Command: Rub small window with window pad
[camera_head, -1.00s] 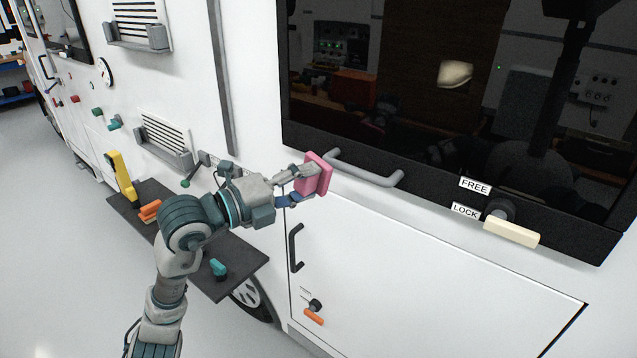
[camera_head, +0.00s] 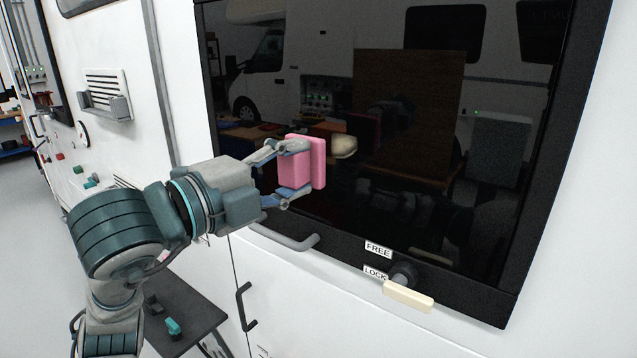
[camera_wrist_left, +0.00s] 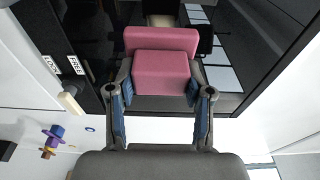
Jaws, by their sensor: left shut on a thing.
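The pink window pad (camera_head: 302,163) is held in my left gripper (camera_head: 290,170), which is shut on its block-shaped back. The pad's wide face points toward the dark small window (camera_head: 400,110), in front of its lower left part. In the left wrist view the pad (camera_wrist_left: 162,68) sits between the two fingers of the gripper (camera_wrist_left: 160,90), with the dark glass (camera_wrist_left: 95,35) beyond. I cannot tell whether the pad touches the glass. My right gripper is not in view.
Below the window are a grey handle (camera_head: 287,238) and a cream lever (camera_head: 408,296) beside the FREE and LOCK labels. A dark shelf (camera_head: 200,315) with a teal item (camera_head: 173,326) is at lower left. A vent (camera_head: 105,92) is on the wall at left.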

